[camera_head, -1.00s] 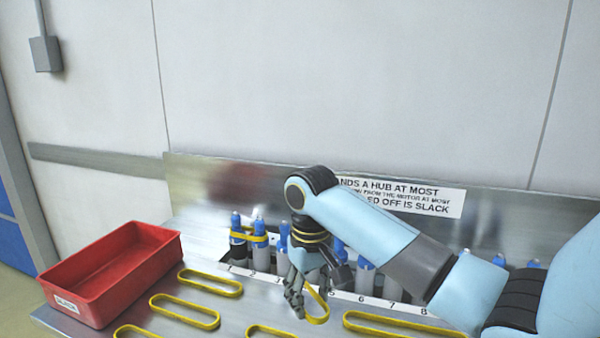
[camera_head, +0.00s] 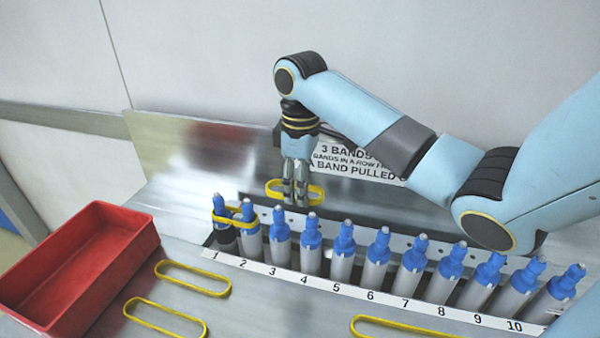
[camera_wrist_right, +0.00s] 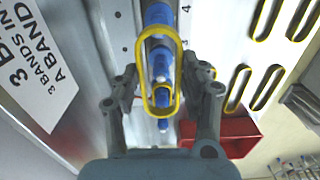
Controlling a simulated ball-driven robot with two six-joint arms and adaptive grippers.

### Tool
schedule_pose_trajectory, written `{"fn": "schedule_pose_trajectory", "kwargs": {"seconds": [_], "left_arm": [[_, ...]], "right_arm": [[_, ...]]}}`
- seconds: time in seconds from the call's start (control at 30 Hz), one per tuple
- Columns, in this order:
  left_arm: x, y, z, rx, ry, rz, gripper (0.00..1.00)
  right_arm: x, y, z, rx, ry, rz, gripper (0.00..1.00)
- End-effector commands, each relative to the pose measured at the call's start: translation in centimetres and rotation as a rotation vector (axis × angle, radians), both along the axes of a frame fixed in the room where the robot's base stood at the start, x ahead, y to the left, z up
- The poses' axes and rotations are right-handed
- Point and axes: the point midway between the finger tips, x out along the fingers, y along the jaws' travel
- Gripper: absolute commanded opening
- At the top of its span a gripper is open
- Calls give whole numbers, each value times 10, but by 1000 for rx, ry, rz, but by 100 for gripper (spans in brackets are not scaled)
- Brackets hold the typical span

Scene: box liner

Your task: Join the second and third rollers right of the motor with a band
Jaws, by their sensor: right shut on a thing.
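A numbered row of blue-topped rollers stands in a slot. The dark-bodied motor (camera_head: 225,238) is at 1, and a yellow band (camera_head: 236,222) loops around it and the roller at 2 (camera_head: 249,240). The second roller right of the motor (camera_head: 280,245) is at 3 and the third (camera_head: 311,250) at 4; neither shows a band. My right gripper (camera_head: 295,198) is shut on a yellow band (camera_head: 316,193), held above and behind these two, clear of them. In the right wrist view the band (camera_wrist_right: 143,72) spans between the fingers (camera_wrist_right: 165,98), with blue tops seen through it. My left gripper is out of view.
Loose yellow bands lie on the metal table, at front left (camera_head: 190,278), (camera_head: 165,318) and front middle (camera_head: 400,328). A red bin (camera_head: 130,240) stands at the left. A metal back panel with a sign (camera_head: 350,160) rises behind the rollers. More rollers (camera_head: 410,270) continue to the right.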

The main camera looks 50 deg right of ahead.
Motion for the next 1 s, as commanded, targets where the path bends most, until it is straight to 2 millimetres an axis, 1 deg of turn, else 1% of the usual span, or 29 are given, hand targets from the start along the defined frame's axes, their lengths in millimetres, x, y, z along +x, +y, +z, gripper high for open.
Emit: {"fn": "schedule_pose_trajectory", "kwargs": {"seconds": [0.03,0.37,0.67,0.73,1.0], "left_arm": [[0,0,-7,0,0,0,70],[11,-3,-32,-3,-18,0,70],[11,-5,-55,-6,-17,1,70],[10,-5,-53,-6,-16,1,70],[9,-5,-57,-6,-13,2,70]], "right_arm": [[0,0,-6,0,0,0,24],[0,0,-26,0,-1,-1,24],[0,0,-44,0,0,-1,24],[0,0,-47,1,0,-2,24],[0,1,-67,1,0,-2,24]]}}
